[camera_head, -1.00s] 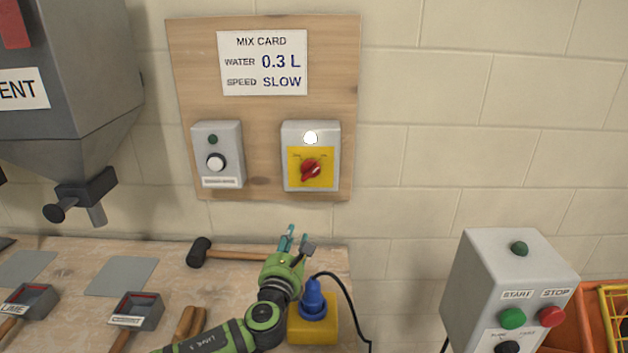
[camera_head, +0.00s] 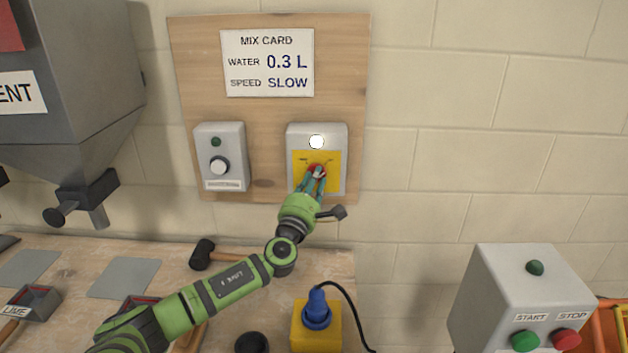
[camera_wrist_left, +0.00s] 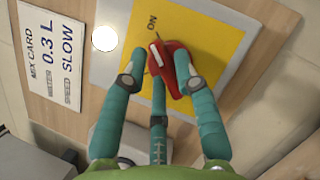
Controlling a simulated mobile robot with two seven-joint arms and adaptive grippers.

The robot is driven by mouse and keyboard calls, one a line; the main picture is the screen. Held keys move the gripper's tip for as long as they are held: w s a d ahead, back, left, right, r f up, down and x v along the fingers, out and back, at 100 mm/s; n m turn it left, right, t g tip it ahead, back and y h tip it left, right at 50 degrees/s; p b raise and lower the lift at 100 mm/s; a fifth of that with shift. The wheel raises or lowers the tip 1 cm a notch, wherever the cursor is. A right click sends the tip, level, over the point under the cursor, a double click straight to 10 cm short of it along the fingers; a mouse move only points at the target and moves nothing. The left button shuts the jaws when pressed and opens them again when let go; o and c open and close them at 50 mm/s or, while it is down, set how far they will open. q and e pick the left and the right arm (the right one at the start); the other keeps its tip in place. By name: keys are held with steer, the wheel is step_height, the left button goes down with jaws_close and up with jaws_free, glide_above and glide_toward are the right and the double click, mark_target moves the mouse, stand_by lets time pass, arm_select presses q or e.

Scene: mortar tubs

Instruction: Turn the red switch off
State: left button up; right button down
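The red switch (camera_head: 316,171) is a rotary knob on a yellow plate (camera_head: 333,181) of a grey box on the wooden board. In the left wrist view the red knob (camera_wrist_left: 174,68) has its white mark toward the word ON. A round white lamp (camera_head: 316,142) above it is bright. My left gripper (camera_head: 315,176) is at the knob, and its fingers partly hide it in the head view. In the left wrist view the teal fingers (camera_wrist_left: 160,82) stand apart around the knob. One overlaps its edge; the opposite one shows a small gap. My right gripper is not in view.
A second grey box (camera_head: 220,158) with a white button is left of the switch. Below are a workbench (camera_head: 70,265), a mallet (camera_head: 203,254) and a blue plug (camera_head: 317,308) in a yellow box. A START/STOP box (camera_head: 525,295) stands at the right.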

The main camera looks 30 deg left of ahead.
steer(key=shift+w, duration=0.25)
arm_select(q)
jaws_close()
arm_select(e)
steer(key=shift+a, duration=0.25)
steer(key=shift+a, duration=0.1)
arm_select(q)
steer(key=shift+w+d+f+n+g+y+b, duration=0.15)
steer(key=shift+n+g+y+b, duration=1.35)
steer(key=shift+n, duration=2.7)
steer(key=shift+s+a+f+n+g+y+b, duration=0.1)
steer(key=shift+n+g+y+b, duration=0.45)
steer(key=shift+n+y+b, duration=2.75)
steer(key=shift+w+d+f+n+g+y+b, duration=0.3)
steer(key=shift+n+g+b, duration=1.05)
steer(key=shift+n, duration=3.75)
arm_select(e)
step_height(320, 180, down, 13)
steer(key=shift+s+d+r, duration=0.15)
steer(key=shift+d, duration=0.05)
arm_select(q)
steer(key=shift+s+a+r+b, duration=0.15)
steer(key=shift+s+a+b, duration=0.1)
steer(key=shift+a+b, duration=0.05)
